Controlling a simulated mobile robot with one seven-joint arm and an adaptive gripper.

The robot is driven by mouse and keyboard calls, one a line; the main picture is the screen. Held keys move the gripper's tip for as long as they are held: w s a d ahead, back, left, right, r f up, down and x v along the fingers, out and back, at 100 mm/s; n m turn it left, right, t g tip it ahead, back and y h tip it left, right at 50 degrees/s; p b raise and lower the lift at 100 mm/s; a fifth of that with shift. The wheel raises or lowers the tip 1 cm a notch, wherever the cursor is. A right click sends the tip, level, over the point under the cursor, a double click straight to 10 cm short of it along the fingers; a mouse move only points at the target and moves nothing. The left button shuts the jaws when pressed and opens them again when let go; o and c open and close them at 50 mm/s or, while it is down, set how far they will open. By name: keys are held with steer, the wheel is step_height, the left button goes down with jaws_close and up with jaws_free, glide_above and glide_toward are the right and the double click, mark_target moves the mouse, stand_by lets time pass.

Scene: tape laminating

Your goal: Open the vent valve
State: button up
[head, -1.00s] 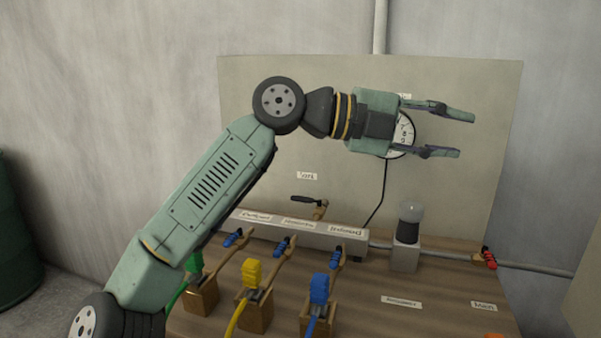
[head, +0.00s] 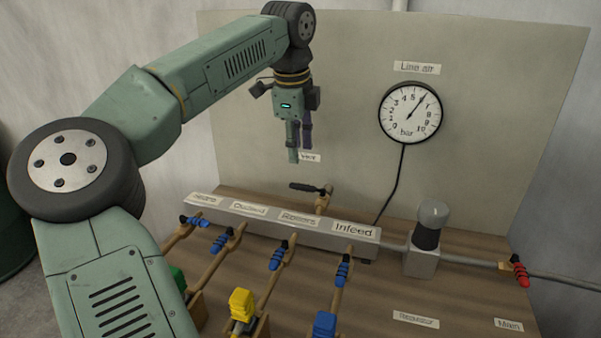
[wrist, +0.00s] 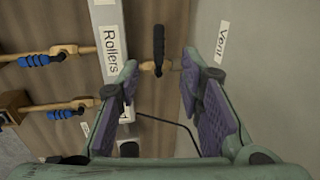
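The vent valve has a black lever handle (head: 310,188) on a brass body (head: 321,203), behind the labelled rail and in front of the back panel. The handle lies roughly level, pointing left. In the wrist view the black handle (wrist: 158,42) shows beyond and between the fingertips. My gripper (head: 300,157) points down above the valve in the head view, apart from it, and partly covers the vent label (head: 311,158). In the wrist view my gripper (wrist: 159,65) is open with nothing between its pads. The vent label (wrist: 222,42) is clear there.
A grey rail (head: 285,222) with labels stands in front of the vent valve. Several blue-handled valves (head: 343,270) line its front. A pressure gauge (head: 410,112) on the panel reads about 6 bar. A regulator (head: 430,225) and a red-handled valve (head: 520,272) are to the right.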

mark_target(300, 186)
steer(key=f, duration=0.3)
steer(key=w+f+p, duration=0.1)
steer(key=f, duration=0.2)
steer(key=f+p, duration=0.1)
steer(key=f, duration=0.2)
steer(key=shift+w+d+f, duration=0.25)
steer(key=shift+w+d, duration=0.05)
steer(key=shift+d, duration=0.05)
steer(key=shift+c, duration=0.6)
jaws_close()
